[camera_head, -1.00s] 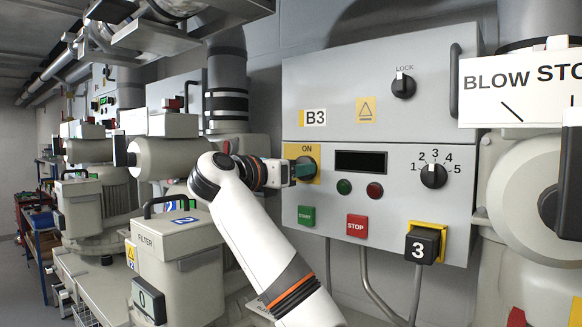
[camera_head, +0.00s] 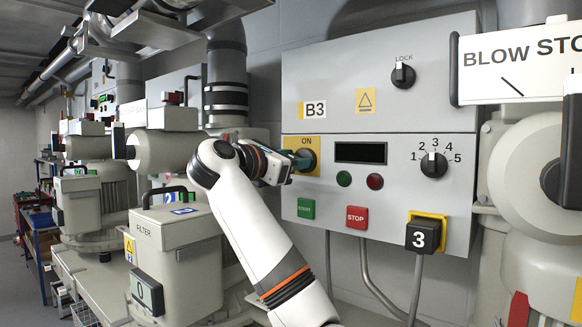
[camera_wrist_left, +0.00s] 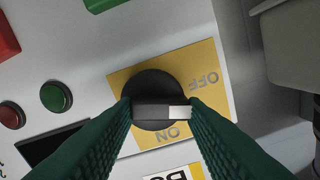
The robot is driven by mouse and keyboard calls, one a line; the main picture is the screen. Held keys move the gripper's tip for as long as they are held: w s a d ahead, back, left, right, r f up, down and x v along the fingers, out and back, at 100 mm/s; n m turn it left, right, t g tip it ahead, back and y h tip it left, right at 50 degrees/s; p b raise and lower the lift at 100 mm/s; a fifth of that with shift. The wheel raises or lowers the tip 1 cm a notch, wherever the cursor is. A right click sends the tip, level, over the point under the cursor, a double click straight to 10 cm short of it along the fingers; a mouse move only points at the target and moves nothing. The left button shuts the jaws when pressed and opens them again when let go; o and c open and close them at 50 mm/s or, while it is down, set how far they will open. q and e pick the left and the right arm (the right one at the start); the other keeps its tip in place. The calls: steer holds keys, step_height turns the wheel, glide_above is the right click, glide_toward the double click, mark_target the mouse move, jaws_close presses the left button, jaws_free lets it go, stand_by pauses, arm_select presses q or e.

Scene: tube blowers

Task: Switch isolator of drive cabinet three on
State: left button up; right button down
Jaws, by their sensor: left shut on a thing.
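The grey cabinet labelled B3 (camera_head: 400,100) fills the middle of the head view. Its isolator is a round black knob on a yellow plate, which shows in the left wrist view as the knob (camera_wrist_left: 150,85) on the plate (camera_wrist_left: 213,62). The knob's bar has a white end pointing right in that view, between the words OFF and ON. My left gripper (camera_head: 301,160) is at the isolator, its green fingers shut on the two ends of the bar, as the left wrist view (camera_wrist_left: 160,112) shows. My left wrist partly hides the plate in the head view. My right gripper is out of view.
Beside the isolator are a dark display (camera_head: 360,153), a green lamp (camera_head: 344,179) and a red lamp (camera_head: 375,181). Below are a green START button (camera_head: 306,209) and a red STOP button (camera_head: 357,217). A 1–5 selector (camera_head: 434,165) and LOCK knob (camera_head: 403,75) sit right.

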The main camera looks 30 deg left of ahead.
arm_select(q)
steer(key=shift+d+m+b, duration=0.2)
steer(key=shift+m+b, duration=1.5)
steer(key=shift+m, duration=1.8)
steer(key=shift+d+m+b, duration=0.2)
steer(key=shift+m+b, duration=1.5)
steer(key=shift+m, duration=1.8)
steer(key=shift+f, duration=0.1)
steer(key=o, duration=0.8)
steer(key=shift+c, duration=0.2)
steer(key=shift+o, duration=1.2)
steer(key=shift+d, duration=0.1)
steer(key=shift+s, duration=0.1)
steer(key=s+a+b, duration=0.1)
steer(key=s+b, duration=0.3)
steer(key=s, duration=0.8)
steer(key=shift+b, duration=0.4)
